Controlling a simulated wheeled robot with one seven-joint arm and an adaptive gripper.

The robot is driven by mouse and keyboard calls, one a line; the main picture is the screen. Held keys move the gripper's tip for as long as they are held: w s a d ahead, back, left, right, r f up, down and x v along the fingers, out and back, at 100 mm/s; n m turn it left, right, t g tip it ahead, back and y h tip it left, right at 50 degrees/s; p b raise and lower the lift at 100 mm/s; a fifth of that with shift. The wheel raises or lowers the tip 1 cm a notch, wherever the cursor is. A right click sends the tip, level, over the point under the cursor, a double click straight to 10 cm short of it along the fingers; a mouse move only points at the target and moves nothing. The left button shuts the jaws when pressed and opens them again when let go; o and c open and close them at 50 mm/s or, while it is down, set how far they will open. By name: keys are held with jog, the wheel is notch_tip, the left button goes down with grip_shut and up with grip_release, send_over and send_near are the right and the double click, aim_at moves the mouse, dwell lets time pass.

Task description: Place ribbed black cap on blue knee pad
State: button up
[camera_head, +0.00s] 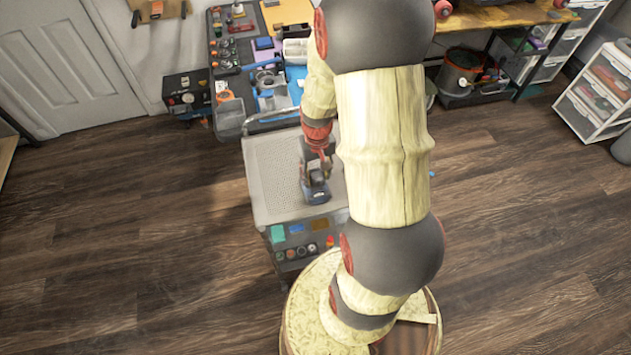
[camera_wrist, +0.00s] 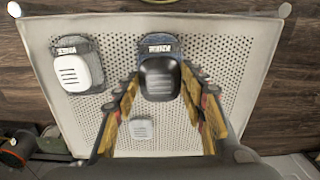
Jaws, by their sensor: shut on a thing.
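The black cap (camera_wrist: 160,80) is between my fingertips in the wrist view. My gripper (camera_wrist: 160,73) is shut on its sides; its ribs are hard to make out. The blue knee pad (camera_wrist: 158,53) shows directly behind the cap, its labelled top end sticking out past it. The cap covers most of the pad; I cannot tell whether the two touch. In the head view my gripper (camera_head: 318,168) points down just over the dark blue pad (camera_head: 317,194), and the cap is too small to tell there.
Both lie over a perforated light grey cart top (camera_wrist: 215,45). A grey knee pad (camera_wrist: 62,55) with a white ribbed cap (camera_wrist: 82,70) lies left of it. A smaller white ribbed piece (camera_wrist: 141,129) lies lower down. A cluttered workbench (camera_head: 235,90) stands behind the cart.

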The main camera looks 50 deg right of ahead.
aim_at(316, 175)
jog(key=shift+w+d+f, duration=0.1)
jog(key=shift+w+f, duration=0.2)
jog(key=shift+f, duration=0.15)
jog(key=shift+f+b, duration=0.9)
jog(key=shift+f, duration=0.55)
jog(key=shift+f, duration=0.15)
jog(key=o, duration=0.9)
jog(key=shift+o, duration=0.2)
